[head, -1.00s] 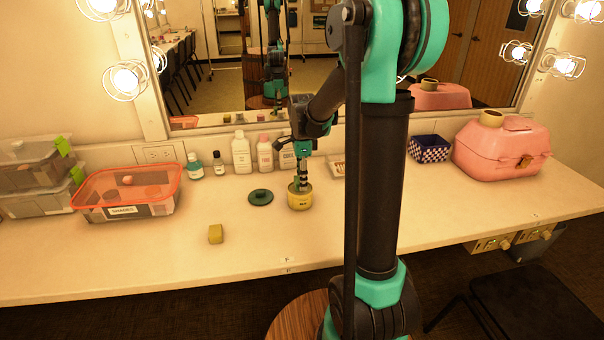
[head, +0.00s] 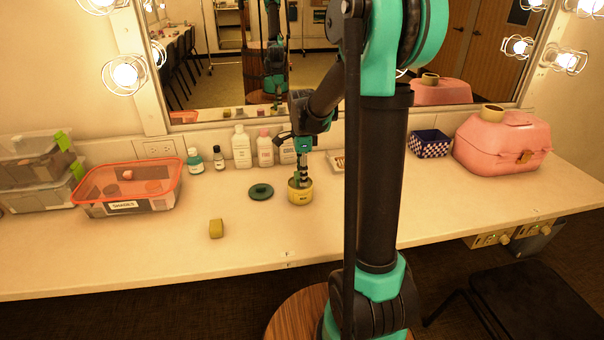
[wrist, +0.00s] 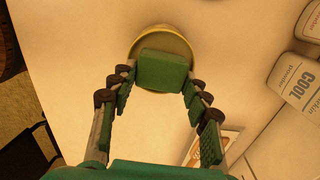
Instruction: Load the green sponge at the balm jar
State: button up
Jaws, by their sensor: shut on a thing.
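The balm jar (head: 300,197) is a yellow, open tub standing upright on the counter. Its yellow rim (wrist: 163,32) also shows in the wrist view. The green sponge (wrist: 162,70) is a flat block held between the fingers of my gripper (wrist: 160,82). It covers much of the jar's mouth in the wrist view. In the head view my gripper (head: 302,178) points straight down at the jar's mouth. The sponge is hard to make out there, and I cannot tell whether it touches the balm.
Bottles (head: 241,150) stand behind, under the mirror. An orange-rimmed bin (head: 125,190) is left; a pink case (head: 500,148) is right. The front counter is mostly clear.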

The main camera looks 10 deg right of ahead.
jog(key=shift+f, duration=0.4)
dwell(1.2)
jog(key=shift+r, duration=3.5)
